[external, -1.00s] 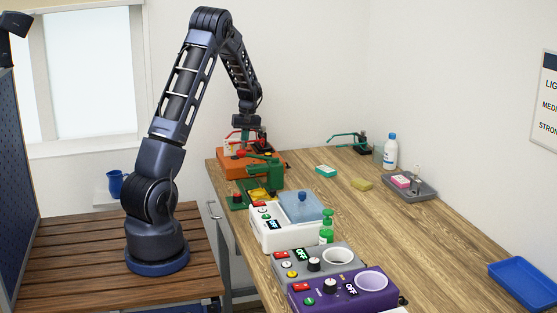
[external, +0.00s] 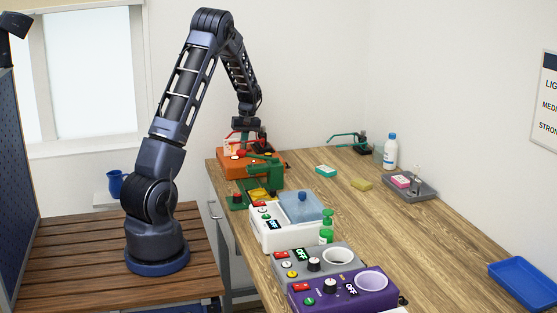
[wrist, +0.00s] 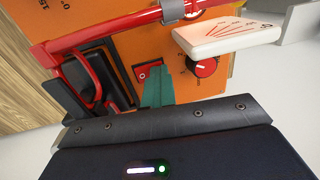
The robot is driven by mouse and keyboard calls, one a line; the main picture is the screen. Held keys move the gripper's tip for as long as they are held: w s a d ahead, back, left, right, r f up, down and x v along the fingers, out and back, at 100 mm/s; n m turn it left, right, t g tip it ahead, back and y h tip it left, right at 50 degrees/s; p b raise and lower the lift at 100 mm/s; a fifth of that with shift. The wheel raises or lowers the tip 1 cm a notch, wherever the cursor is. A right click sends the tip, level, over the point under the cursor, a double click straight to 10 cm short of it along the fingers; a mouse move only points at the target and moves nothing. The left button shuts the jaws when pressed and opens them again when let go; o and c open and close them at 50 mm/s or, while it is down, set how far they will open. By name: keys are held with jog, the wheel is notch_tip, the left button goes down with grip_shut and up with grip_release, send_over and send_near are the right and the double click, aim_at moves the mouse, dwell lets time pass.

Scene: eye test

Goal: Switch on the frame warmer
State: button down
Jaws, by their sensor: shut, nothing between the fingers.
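An orange device (external: 236,168) stands at the far left end of the counter; I cannot tell from any label whether it is the frame warmer. In the wrist view its orange panel (wrist: 95,12) carries a red square switch (wrist: 148,75) and a red dial (wrist: 205,67) with scale marks. My gripper (wrist: 157,92) has its teal fingers shut and empty, with the tips just beside the switch; I cannot tell if they touch it. In the external view my gripper (external: 245,137) is above the orange device. Red spectacles (wrist: 95,34) cross the wrist view close to my fingers.
Green spectacles (external: 345,136) on a stand are behind. The counter's right middle is clear.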

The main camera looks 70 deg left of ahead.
jog(key=shift+w, duration=0.8)
jog(key=shift+r, duration=0.2)
notch_tip(320, 180, up, 14)
jog(key=w, duration=0.1)
jog(key=shift+w+f, duration=0.15)
jog(key=shift+w, duration=0.2)
